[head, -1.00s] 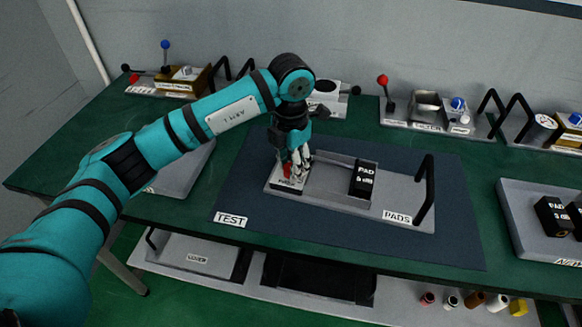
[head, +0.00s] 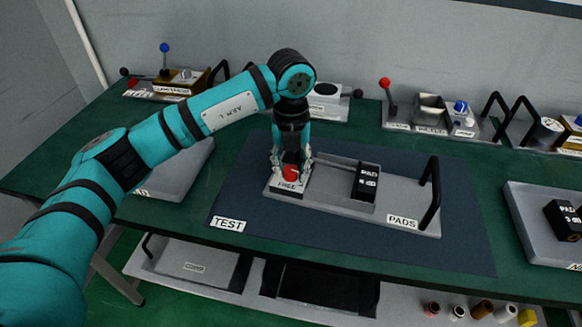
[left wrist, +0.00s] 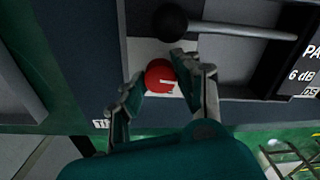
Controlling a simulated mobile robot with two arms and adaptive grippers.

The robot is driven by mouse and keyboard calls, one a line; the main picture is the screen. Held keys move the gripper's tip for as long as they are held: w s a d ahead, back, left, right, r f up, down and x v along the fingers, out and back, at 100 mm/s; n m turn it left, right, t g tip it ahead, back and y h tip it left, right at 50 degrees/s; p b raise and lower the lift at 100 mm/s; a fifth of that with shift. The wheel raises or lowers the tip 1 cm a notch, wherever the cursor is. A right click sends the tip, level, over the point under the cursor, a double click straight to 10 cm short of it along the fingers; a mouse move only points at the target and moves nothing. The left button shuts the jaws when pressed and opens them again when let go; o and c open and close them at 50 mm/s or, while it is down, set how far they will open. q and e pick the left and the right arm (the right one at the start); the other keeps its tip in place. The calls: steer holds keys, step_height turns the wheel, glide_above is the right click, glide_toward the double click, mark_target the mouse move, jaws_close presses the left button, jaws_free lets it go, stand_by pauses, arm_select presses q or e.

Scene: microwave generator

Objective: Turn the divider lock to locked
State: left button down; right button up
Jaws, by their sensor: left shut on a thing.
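The divider lock is a round red knob (head: 291,172) on a white plate marked FREE (head: 287,185), at the left end of the grey PADS tray (head: 405,206). My left gripper (head: 291,165) points down over it, one finger on each side, shut on the knob. The left wrist view shows the red knob (left wrist: 160,76) with a pale mark, between the fingertips of the left gripper (left wrist: 160,82). A black PAD block (head: 367,180) stands in the tray. My right gripper is not in view.
A black-ended rod (left wrist: 240,30) runs close beside the knob in the wrist view. A tall black handle (head: 432,190) rises at the tray's right end. The dark mat (head: 330,235) in front is clear. Other stations line the back of the table.

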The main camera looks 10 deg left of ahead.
mark_target(291, 169)
arm_select(q)
steer(key=shift+n, duration=0.6)
steer(key=c, duration=1.2)
jaws_free()
steer(key=shift+r, duration=0.15)
step_height(291, 169, up, 12)
